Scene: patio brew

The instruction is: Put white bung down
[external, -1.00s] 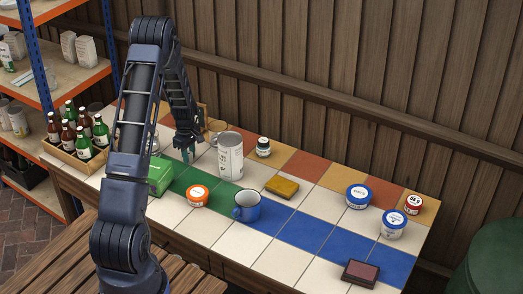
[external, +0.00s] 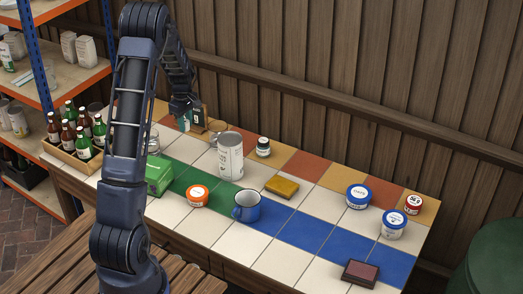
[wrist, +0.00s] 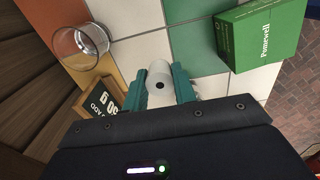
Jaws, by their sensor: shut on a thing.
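The white bung (wrist: 158,77) is a small pale piece with a dark hole in its face. It sits between the teal fingers of my gripper (wrist: 161,88) in the wrist view, and the gripper is shut on it. White and coloured tiles lie beyond it. In the external view my gripper (external: 184,119) is over the back left of the tiled table (external: 290,262), in front of a small dark sign. I cannot make out the bung there, and the exact height above the tiles is unclear.
The dark sign (wrist: 98,101) and a clear glass (wrist: 82,46) are left of the fingers in the wrist view; a green box (wrist: 262,36) is at right. A tall tin (external: 230,157) and a blue mug (external: 246,207) stand further right. A bottle crate (external: 72,151) is at left.

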